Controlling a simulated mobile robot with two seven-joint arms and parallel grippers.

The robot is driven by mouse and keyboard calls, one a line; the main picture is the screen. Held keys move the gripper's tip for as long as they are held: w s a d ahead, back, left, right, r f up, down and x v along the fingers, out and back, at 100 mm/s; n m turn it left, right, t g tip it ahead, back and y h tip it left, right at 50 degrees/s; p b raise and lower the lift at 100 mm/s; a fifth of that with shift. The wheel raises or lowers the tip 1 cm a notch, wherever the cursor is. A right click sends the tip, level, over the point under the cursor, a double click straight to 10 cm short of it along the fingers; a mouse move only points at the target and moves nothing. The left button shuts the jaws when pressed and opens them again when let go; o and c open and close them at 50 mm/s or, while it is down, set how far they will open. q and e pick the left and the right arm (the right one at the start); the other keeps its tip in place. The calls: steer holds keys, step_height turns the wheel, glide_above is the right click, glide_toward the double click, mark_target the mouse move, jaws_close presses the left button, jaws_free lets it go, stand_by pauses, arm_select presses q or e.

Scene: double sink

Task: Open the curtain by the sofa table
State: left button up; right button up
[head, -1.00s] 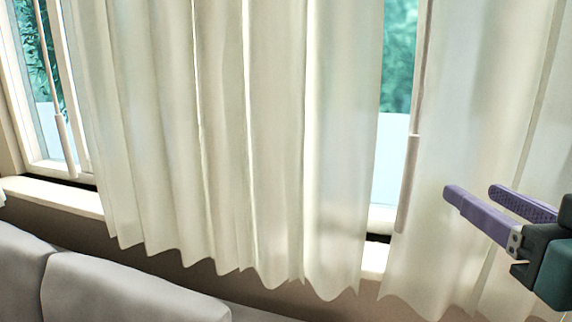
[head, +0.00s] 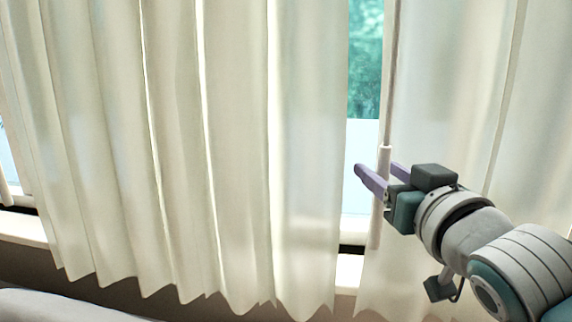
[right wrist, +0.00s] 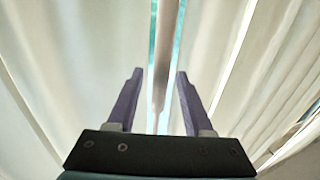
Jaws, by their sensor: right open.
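A cream left curtain panel (head: 215,150) hangs in folds across most of the head view. A second right curtain panel (head: 455,90) hangs to its right, with a narrow gap between them. A thin pale wand with a thicker handle (head: 378,232) hangs at this gap. My right gripper (head: 377,168) is open beside the wand handle, its purple fingers pointing to the upper left. In the right wrist view the wand (right wrist: 161,85) shows between the open fingers (right wrist: 159,73); I cannot tell if they touch it. My left gripper is not in view.
Window glass (head: 365,70) with green foliage behind shows through the gap. A white sill (head: 349,270) runs below the window. The top of a grey sofa (head: 60,305) is at the lower left.

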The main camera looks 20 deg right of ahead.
jaws_close()
stand_by(0.5)
stand_by(1.0)
